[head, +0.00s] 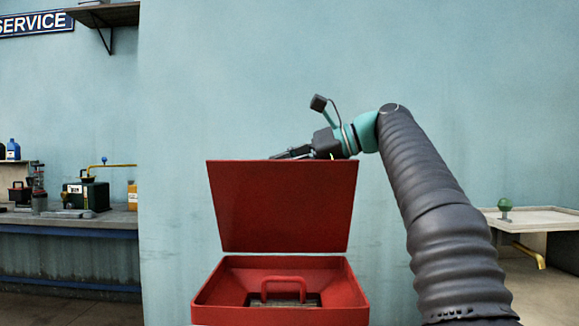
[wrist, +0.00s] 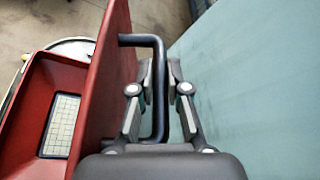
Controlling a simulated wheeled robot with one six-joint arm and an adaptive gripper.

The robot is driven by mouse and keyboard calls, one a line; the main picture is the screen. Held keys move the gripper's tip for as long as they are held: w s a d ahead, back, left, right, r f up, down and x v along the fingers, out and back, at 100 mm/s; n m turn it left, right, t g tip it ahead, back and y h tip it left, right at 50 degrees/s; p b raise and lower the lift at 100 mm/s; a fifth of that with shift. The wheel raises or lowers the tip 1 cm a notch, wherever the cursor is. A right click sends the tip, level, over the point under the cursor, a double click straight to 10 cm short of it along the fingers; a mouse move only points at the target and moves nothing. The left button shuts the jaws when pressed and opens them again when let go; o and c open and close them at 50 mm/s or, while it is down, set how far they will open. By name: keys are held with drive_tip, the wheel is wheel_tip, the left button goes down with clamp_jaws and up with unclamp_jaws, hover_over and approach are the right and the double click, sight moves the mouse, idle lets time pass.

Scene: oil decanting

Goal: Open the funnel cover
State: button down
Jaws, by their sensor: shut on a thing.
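The red funnel cover (head: 282,205) stands raised, nearly upright, at the back of the red funnel box (head: 355,300) in the head view. In the wrist view the cover (wrist: 104,75) is seen edge-on, with a black bar handle (wrist: 158,80) on its outer face. My gripper (wrist: 158,90) is shut on this handle, with a finger on each side of it. In the head view my gripper (head: 290,153) is at the cover's top edge, its fingertips partly hidden behind the cover.
A red inner handle (head: 284,282) stands over a grate in the open box. A teal wall (head: 450,60) is close behind the cover. A workbench (head: 70,222) with bottles and equipment is at left. A pale table (head: 540,220) with a green knob is at right.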

drive_tip(key=shift+w+a, duration=0.1)
idle(0.3)
drive_tip(key=c, duration=1.2)
unclamp_jaws()
drive_tip(key=shift+a, duration=0.1)
drive_tip(key=shift+o, duration=0.2)
drive_tip(key=shift+d, duration=0.25)
drive_tip(key=shift+d+r, duration=0.15)
drive_tip(key=shift+d, duration=0.15)
drive_tip(key=shift+v, duration=3.3)
